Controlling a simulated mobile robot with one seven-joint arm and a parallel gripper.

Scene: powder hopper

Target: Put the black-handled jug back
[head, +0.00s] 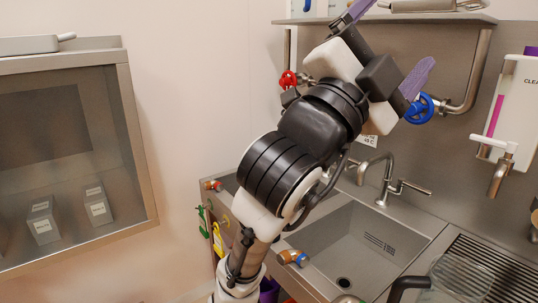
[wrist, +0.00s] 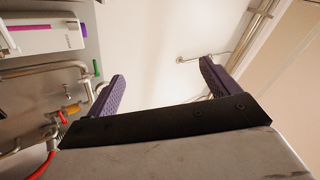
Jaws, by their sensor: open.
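A clear jug (head: 462,277) with a black handle (head: 405,285) stands at the bottom right of the head view, by the ribbed drainboard right of the sink. The frame's lower edge cuts it off. My gripper (head: 389,42) is raised high in front of the wall shelf, far above and left of the jug. Its two purple fingers are wide apart. In the wrist view the open gripper (wrist: 161,72) has nothing between its fingers but pale wall or ceiling behind. The jug is not in the wrist view.
A steel sink (head: 345,232) with a tap (head: 385,180) lies below my arm. A wall shelf (head: 390,19) holds several things behind my gripper. A red valve (head: 288,80), a blue valve (head: 419,108) and a white dispenser (head: 515,105) are close by. A windowed steel cabinet (head: 142,140) is left.

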